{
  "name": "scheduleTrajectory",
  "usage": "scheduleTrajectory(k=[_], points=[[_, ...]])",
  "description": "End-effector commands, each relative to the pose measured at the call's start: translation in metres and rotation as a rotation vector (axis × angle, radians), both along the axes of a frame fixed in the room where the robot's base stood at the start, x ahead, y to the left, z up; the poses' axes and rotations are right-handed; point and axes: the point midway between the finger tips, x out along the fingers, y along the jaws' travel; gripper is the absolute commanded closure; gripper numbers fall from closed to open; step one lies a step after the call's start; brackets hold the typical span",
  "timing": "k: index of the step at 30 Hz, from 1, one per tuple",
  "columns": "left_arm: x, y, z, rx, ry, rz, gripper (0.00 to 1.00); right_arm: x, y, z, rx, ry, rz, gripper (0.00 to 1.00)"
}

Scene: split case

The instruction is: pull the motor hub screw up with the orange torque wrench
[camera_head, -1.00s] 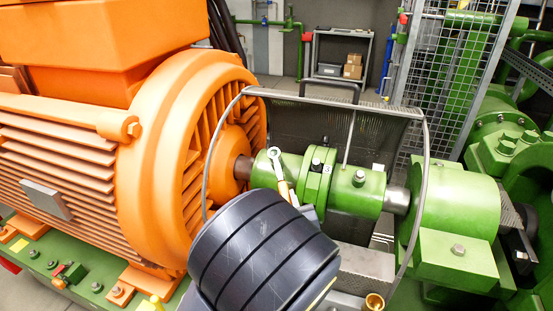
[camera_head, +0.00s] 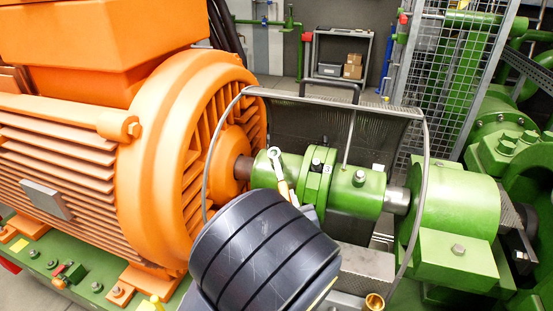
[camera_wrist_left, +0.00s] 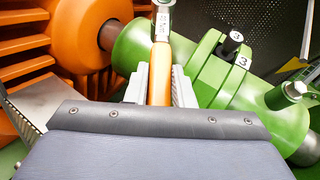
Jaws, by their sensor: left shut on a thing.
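The orange torque wrench (camera_wrist_left: 160,72) runs between the fingers of my left gripper (camera_wrist_left: 159,84) in the left wrist view, and the gripper is shut on its handle. Its silver head (camera_head: 275,156) lies over the green motor-side hub (camera_head: 264,172) in the head view. The head also shows at the top of the left wrist view (camera_wrist_left: 163,20). The motor hub screw is hidden at the wrench head, so I cannot tell whether the two touch. My dark left wrist covers the lower part of the wrench in the head view. My right gripper is not in view.
The orange motor (camera_head: 190,150) stands close at the left. A guard frame (camera_head: 427,180) arches around the coupling. Other hub screws (camera_head: 359,176) and a green bearing housing (camera_head: 455,210) are at the right. A brass fitting (camera_head: 374,301) is at the lower front.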

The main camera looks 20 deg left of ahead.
Motion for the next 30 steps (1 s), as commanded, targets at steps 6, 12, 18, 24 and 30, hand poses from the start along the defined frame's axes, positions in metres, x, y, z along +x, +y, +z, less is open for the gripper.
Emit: scheduleTrajectory(k=[6,12,18,24,30], points=[[0.0,0.0,0.001,0.0,0.0,-0.001,1.0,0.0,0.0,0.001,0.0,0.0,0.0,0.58],[-0.004,0.0,0.009,0.0,0.0,-0.001,1.0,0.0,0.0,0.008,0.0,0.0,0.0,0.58],[-0.008,0.0,0.018,0.0,-0.001,-0.001,1.0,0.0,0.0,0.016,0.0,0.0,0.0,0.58],[-0.013,0.0,0.027,-0.001,-0.001,-0.001,1.0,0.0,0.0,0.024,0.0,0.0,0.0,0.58],[-0.017,0.0,0.036,0.0,-0.002,0.001,1.0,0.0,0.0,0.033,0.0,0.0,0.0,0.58]])
